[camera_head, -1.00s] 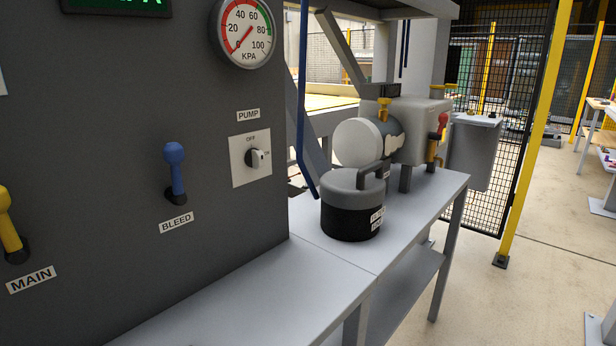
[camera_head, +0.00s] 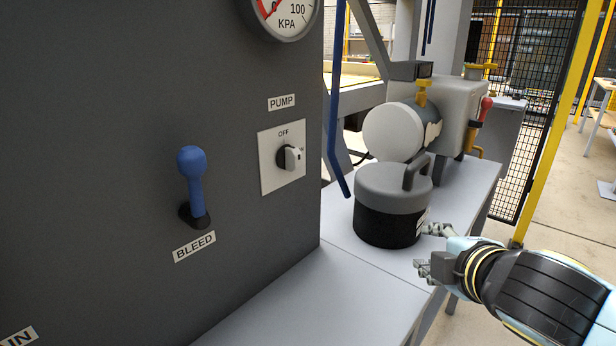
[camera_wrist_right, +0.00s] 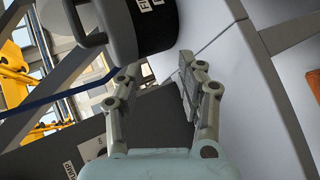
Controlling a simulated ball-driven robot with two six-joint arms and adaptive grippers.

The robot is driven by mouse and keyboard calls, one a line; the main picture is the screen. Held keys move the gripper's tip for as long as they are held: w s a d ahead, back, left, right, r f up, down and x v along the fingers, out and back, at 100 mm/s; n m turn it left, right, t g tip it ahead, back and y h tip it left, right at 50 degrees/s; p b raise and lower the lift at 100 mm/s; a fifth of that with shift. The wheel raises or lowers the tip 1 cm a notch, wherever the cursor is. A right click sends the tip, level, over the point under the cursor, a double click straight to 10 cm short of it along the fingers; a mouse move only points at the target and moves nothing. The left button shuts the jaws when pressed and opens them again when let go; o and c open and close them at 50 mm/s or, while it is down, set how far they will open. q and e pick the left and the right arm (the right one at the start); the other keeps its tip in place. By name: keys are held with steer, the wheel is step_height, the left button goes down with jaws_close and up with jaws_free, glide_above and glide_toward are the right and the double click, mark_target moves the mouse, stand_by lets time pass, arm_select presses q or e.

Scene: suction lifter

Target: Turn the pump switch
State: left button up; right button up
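The pump switch (camera_head: 289,157) is a dark and light rotary knob on a white plate on the dark panel, under the PUMP label (camera_head: 282,102). OFF is printed above it; its light pointer is turned to the right. My right gripper (camera_head: 424,248) is over the grey bench, right of and below the switch, well apart from it. In the right wrist view its two fingers (camera_wrist_right: 160,84) are spread with nothing between them. The switch does not clearly show in that view. My left gripper is in neither view.
A blue bleed lever (camera_head: 193,182) stands left of the switch. A dark canister with a grey lid (camera_head: 391,205) is on the bench (camera_head: 300,300), close to my right gripper. A pump with a round grey end (camera_head: 395,132) stands behind. A blue pipe (camera_head: 335,110) runs down beside the panel.

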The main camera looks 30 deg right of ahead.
steer(key=w+a+r+n+t+y, duration=0.2)
steer(key=w+r+n+t, duration=0.25)
steer(key=r+n, duration=0.45)
steer(key=n+t+y, duration=0.2)
steer(key=n+y, duration=0.7)
steer(key=n, duration=1)
glide_toward(299, 160)
steer(key=shift+g, duration=0.25)
steer(key=p+x, duration=0.7)
steer(key=x, duration=0.1)
steer(key=shift+d+r, duration=0.1)
steer(key=shift+r, duration=0.1)
steer(key=shift+w+a+f, duration=0.1)
steer(key=shift+w+a, duration=0.1)
steer(key=shift+w, duration=0.25)
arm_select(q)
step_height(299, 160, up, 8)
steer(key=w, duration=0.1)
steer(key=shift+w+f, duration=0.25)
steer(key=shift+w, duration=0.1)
arm_select(e)
jaws_close()
